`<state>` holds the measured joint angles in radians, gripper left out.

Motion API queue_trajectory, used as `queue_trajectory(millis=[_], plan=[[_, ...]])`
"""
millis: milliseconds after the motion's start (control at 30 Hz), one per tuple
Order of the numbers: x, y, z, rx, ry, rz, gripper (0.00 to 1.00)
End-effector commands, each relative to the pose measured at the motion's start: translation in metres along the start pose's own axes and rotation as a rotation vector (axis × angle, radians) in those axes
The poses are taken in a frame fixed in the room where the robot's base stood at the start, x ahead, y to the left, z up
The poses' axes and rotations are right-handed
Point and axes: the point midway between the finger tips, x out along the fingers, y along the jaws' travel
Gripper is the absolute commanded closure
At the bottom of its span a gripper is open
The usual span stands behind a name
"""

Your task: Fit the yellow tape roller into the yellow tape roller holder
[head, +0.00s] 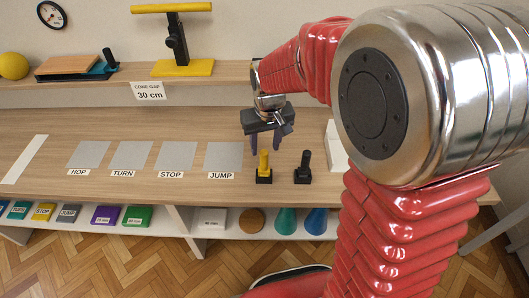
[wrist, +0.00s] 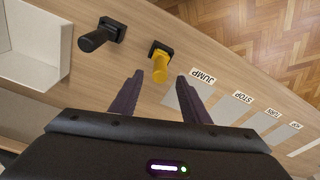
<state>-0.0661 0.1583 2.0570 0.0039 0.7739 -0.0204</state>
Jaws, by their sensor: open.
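A yellow upright piece (head: 264,162), which I take to be the yellow tape roller, stands on a small dark square base (head: 264,178) on the wooden bench. The base looks like its holder; I cannot tell how deep the piece sits in it. Both show in the wrist view, the yellow piece (wrist: 160,68) and the base (wrist: 160,47). My gripper (head: 266,143) is open above and behind the yellow piece. In the wrist view my gripper (wrist: 160,82) has its fingertips spread to either side of the yellow piece's near end. Nothing is held.
A similar black piece (head: 304,164) stands on its own base just to the right. A white tray (head: 336,148) is farther right. Grey squares (head: 223,156) labelled HOP to JUMP lie to the left. A shelf with a yellow stand (head: 180,67) is above the bench.

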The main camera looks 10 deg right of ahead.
Motion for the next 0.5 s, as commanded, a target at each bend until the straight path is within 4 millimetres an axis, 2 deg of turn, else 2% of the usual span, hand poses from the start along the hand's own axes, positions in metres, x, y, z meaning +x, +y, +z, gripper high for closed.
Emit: queue_trajectory(millis=[100,300,500], plan=[[-0.023,0.0,-0.001,0.0,0.005,0.0,0.58],[-0.051,0.0,-0.001,0.0,0.003,0.0,0.58],[-0.06,0.0,0.0,0.0,0.0,0.0,0.58]])
